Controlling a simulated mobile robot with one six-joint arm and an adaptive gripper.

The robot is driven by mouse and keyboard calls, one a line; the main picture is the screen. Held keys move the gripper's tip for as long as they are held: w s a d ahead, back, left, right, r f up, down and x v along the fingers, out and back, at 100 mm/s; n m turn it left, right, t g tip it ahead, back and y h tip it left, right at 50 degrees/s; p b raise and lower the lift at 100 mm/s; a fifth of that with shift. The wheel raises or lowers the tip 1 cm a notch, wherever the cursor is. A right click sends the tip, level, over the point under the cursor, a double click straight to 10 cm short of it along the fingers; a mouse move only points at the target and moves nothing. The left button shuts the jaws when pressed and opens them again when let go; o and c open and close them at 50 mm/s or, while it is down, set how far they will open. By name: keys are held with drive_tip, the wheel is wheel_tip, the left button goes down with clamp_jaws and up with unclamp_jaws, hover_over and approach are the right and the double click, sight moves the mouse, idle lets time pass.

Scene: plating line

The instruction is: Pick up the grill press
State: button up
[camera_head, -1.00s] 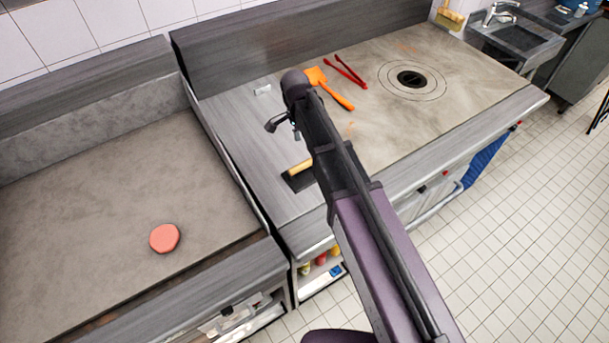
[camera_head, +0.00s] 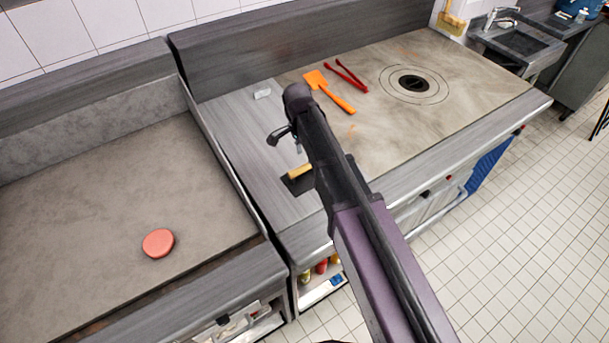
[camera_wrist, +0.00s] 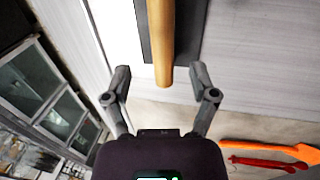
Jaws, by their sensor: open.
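The grill press lies on the steel counter; its wooden handle (camera_head: 300,171) and dark plate (camera_head: 296,184) show just left of my arm in the head view. In the wrist view the handle (camera_wrist: 164,45) runs down from the top edge, over the dark plate (camera_wrist: 190,35). My gripper (camera_wrist: 159,82) is open, with one finger on each side of the handle's near end, and I see no contact. In the head view my gripper (camera_head: 287,142) is above the counter, partly hidden by the wrist.
An orange spatula (camera_head: 328,92) and red tongs (camera_head: 350,76) lie behind the arm. A small white item (camera_head: 262,94) lies at the counter's back. A pink patty (camera_head: 158,243) is on the left griddle (camera_head: 80,230). A raised divider (camera_head: 222,155) separates the griddle and counter.

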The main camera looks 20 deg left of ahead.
sight(304, 165)
drive_tip(key=shift+f, duration=0.1)
drive_tip(key=f+b, duration=0.3)
drive_tip(key=shift+s+f, duration=0.15)
drive_tip(key=shift+s, duration=0.1)
drive_tip(key=shift+s+d+f+b, duration=0.1)
drive_tip(key=shift+d+f+b, duration=0.05)
drive_tip(key=shift+f+b, duration=0.8)
drive_tip(key=shift+r, duration=0.1)
clamp_jaws()
